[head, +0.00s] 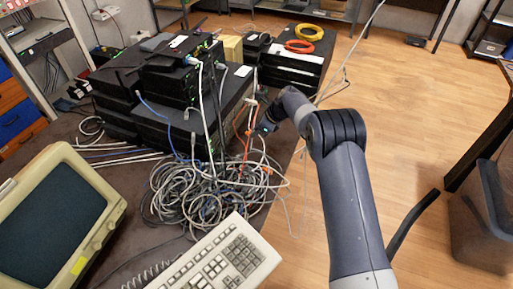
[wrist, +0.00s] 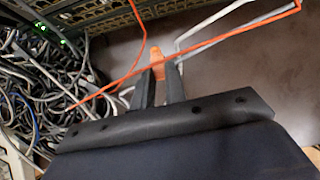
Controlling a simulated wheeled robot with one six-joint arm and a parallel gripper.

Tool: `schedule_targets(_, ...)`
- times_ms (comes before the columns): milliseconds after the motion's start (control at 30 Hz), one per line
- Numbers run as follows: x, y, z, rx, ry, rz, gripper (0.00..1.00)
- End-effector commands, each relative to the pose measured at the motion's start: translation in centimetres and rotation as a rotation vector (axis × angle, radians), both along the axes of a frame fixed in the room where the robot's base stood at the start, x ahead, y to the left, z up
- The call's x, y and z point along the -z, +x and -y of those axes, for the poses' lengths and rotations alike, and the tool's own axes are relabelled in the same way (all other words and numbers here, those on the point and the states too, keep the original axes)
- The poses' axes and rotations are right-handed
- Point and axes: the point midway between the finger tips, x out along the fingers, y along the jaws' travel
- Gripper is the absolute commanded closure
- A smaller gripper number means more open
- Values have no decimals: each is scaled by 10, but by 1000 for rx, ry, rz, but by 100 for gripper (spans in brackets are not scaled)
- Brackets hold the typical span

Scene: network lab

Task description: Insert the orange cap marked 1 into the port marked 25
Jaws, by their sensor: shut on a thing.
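The orange cap (wrist: 157,62) is in the wrist view, between the fingertips and sticking out past them. My gripper (wrist: 159,82) is shut on it. Its mark cannot be read. An orange cable passes close to the cap in the picture; I cannot tell whether they touch. In the head view my gripper (head: 267,127) is at the right side of the stacked black network devices (head: 160,128), above the table's right edge. The cap cannot be made out there. Rows of ports (wrist: 105,14) show at the top of the wrist view. No port number is readable, so port 25 cannot be picked out.
A tangle of grey cables (head: 205,195) lies in front of the devices. An orange cable (wrist: 215,42) crosses the wrist view near the fingers. A beige keyboard (head: 215,258) and an old monitor (head: 55,220) stand nearer. Orange and yellow cable coils (head: 299,46) lie on black boxes behind.

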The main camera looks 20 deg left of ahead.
Motion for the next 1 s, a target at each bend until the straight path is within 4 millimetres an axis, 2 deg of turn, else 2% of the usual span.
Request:
schedule_targets(100,1,16,-3,20,1,2,100)
schedule_targets(233,-2,25,-4,36,1,2,100)
schedule_targets(467,-4,29,-11,44,1,1,100)
schedule_targets(800,-4,31,-39,43,2,3,100)
schedule_targets(1000,-4,31,-50,42,1,2,100)
